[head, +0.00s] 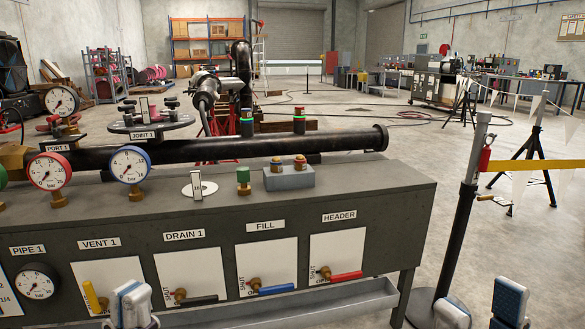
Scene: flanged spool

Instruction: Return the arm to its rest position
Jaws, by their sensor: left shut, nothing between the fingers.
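My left gripper (131,304) is at the bottom edge, left of centre, its pale, blue-padded fingers closed together and empty. It is in front of the VENT 1 panel (120,272), just right of the yellow valve handle (91,296); whether it touches the handle I cannot tell. My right gripper (480,307) is at the bottom right, its two fingertips well apart with nothing between them. It stands beyond the right end of the bench, over the floor. The black flanged pipe spool (260,149) lies across the back of the bench.
The grey bench (400,205) carries gauges, a grey block with brass fittings (289,178) and a green-capped fitting (243,180). Valve handles stick out of its front above a trough (300,305). A barrier post (465,215) with yellow tape stands close to my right gripper.

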